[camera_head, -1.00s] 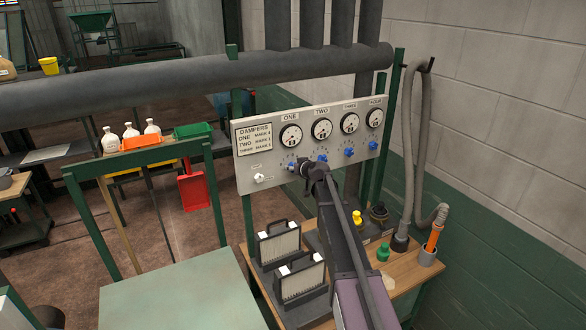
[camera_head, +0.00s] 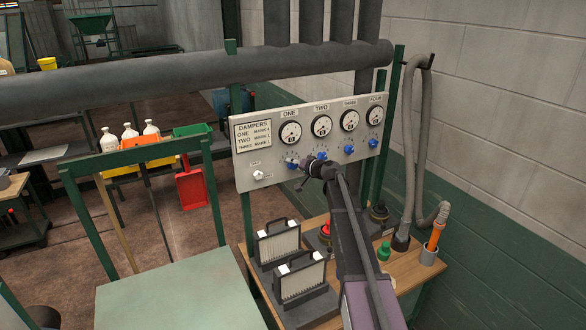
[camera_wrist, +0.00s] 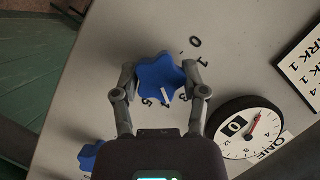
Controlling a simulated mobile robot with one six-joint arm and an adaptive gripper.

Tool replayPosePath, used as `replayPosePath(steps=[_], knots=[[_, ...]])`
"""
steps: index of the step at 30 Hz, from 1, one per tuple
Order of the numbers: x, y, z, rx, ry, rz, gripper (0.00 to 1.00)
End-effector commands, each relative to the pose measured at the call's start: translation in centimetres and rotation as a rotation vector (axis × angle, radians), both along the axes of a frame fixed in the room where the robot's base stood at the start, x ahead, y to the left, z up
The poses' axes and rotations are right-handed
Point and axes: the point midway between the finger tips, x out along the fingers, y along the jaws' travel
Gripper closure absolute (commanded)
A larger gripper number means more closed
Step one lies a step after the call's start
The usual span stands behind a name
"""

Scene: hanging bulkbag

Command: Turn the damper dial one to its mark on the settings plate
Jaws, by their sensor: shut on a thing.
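Damper dial one, a blue star-shaped knob (camera_wrist: 162,78) with a white pointer line, fills the space between my fingertips (camera_wrist: 162,72) in the wrist view. My gripper is shut on it, one finger on each side. The pointer slants toward the lower right of that view. Printed numerals ring the knob, some hidden by the knob and fingers. In the head view, dial one (camera_head: 291,163) sits under gauge ONE (camera_head: 291,133), left of my gripper's dark body. The settings plate (camera_head: 258,134) is at the panel's upper left; its first line appears to read ONE MARK 4.
Dial two (camera_head: 321,156), dial three (camera_head: 349,149) and dial four (camera_head: 373,143) lie to the right along the panel. A white knob (camera_head: 258,175) is at lower left. Black-framed filters (camera_head: 301,278) stand on the bench below. A grey hose (camera_head: 408,150) hangs at right.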

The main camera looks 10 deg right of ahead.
Motion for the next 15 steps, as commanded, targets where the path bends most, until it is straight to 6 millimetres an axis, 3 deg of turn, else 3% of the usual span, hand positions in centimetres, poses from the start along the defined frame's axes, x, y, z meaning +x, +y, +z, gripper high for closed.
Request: replayPosePath(steps=[15], knots=[[0.03,0.1,-0.05,0.197,0.066,0.003,0.91]])
